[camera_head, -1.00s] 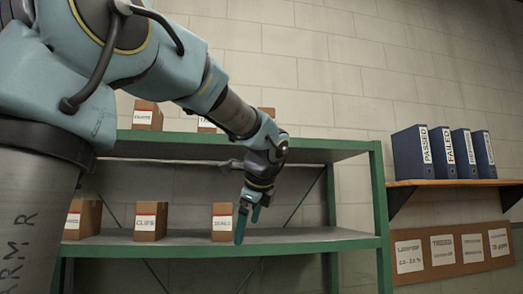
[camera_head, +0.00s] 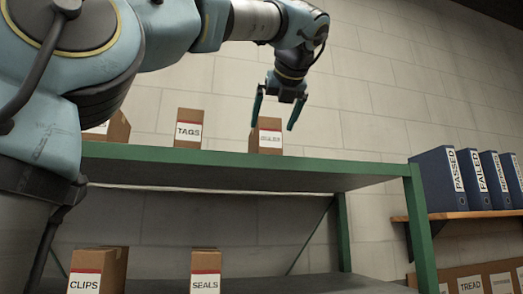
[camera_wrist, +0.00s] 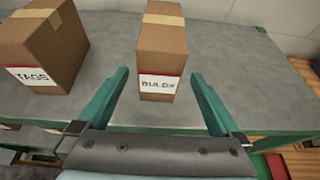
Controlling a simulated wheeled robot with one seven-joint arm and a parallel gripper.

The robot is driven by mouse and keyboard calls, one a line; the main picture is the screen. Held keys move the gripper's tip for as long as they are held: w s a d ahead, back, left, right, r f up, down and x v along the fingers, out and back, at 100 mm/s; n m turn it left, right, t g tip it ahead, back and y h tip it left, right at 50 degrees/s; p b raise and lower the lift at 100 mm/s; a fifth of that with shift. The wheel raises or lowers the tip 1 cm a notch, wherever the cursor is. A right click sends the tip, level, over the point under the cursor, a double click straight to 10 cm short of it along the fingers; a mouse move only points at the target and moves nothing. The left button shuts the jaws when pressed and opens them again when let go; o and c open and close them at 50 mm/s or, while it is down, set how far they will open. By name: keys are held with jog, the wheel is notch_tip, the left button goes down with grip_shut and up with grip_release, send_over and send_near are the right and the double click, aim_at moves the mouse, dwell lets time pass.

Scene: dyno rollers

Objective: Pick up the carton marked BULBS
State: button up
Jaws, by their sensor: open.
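The carton marked BULBS (camera_wrist: 161,60) stands upright on the top shelf, brown with a red and white label and tape on top. In the head view the same carton (camera_head: 266,137) stands at the right of the top row, its label too small to read surely. My gripper (camera_head: 272,112) is open and points down at the carton, one finger on each side in the picture. In the wrist view the fingers of my gripper (camera_wrist: 158,82) flank the lower part of the carton, with gaps on both sides. Nothing is held.
The TAGS carton (camera_head: 188,129) stands left of the BULBS carton, clear of my left finger. Another carton (camera_head: 108,128) is partly hidden by my arm. CLIPS (camera_head: 97,271) and SEALS (camera_head: 205,272) cartons stand below. Blue binders (camera_head: 441,181) are at right. The top shelf (camera_head: 330,163) is clear right of BULBS.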

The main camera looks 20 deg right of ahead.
aim_at(271, 129)
jog(key=x, duration=0.4)
jog(key=shift+w+p, duration=0.2)
jog(key=shift+p, duration=0.15)
jog(key=p+x, duration=0.2)
jog(key=x, duration=0.3)
jog(key=shift+r, duration=0.1)
jog(key=shift+w, duration=0.2)
jog(key=shift+c, duration=0.2)
jog(key=c, duration=1.5)
